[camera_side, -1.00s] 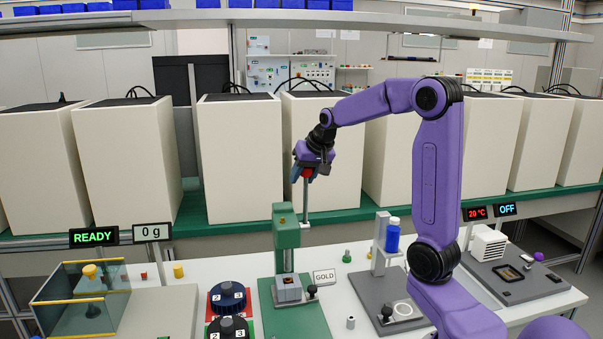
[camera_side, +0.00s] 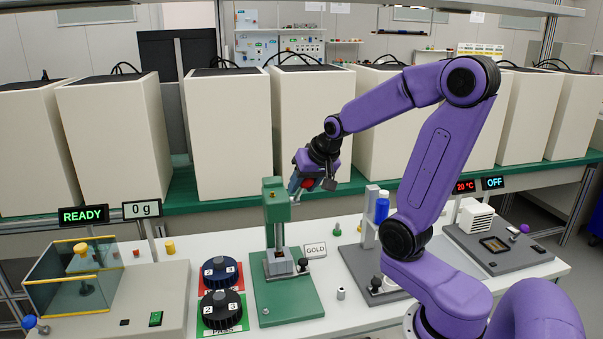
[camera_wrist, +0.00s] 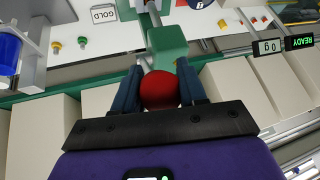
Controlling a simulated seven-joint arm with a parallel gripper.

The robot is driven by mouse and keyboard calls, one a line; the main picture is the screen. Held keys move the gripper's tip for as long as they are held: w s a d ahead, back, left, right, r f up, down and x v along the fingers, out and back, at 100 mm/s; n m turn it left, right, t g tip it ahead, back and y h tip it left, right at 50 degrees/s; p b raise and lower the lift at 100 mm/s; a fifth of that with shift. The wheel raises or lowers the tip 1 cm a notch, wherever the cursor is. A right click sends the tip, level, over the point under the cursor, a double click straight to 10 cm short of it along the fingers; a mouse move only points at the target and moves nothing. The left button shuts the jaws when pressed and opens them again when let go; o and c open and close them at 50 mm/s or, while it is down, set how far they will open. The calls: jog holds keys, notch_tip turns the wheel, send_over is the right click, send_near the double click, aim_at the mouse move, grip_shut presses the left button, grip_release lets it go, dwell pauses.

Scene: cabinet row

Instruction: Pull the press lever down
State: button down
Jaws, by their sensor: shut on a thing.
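The press is a green column (camera_side: 275,225) on a green base plate (camera_side: 288,301), with a grey block (camera_side: 278,263) low on it. The press lever ends in a red knob (camera_side: 307,184) beside the top of the column. My gripper (camera_side: 300,187) is shut on the red knob. In the wrist view my gripper (camera_wrist: 160,88) has its two blue fingers on either side of the red knob (camera_wrist: 160,89), with the green press head (camera_wrist: 167,46) just beyond. The lever's rod is mostly hidden by my fingers.
Left of the press stand black dials (camera_side: 221,308) and a glass-walled balance (camera_side: 70,276). Right of it are a GOLD sign (camera_side: 316,249), a blue bottle (camera_side: 382,207) on a grey stand and a heater block (camera_side: 494,244). Tall cream boxes (camera_side: 228,130) line the back shelf.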

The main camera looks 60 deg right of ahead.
jog(key=shift+s+a+f, duration=0.4)
jog(key=shift+a+f, duration=0.25)
jog(key=shift+f, duration=0.15)
jog(key=shift+s+a+f, duration=0.15)
jog(key=shift+a+f, duration=0.05)
jog(key=shift+f, duration=0.3)
dwell(0.4)
dwell(1.0)
jog(key=c, duration=0.8)
grip_release()
jog(key=shift+o, duration=0.6)
jog(key=shift+d, duration=0.1)
jog(key=v, duration=1.7)
jog(key=shift+r, duration=0.3)
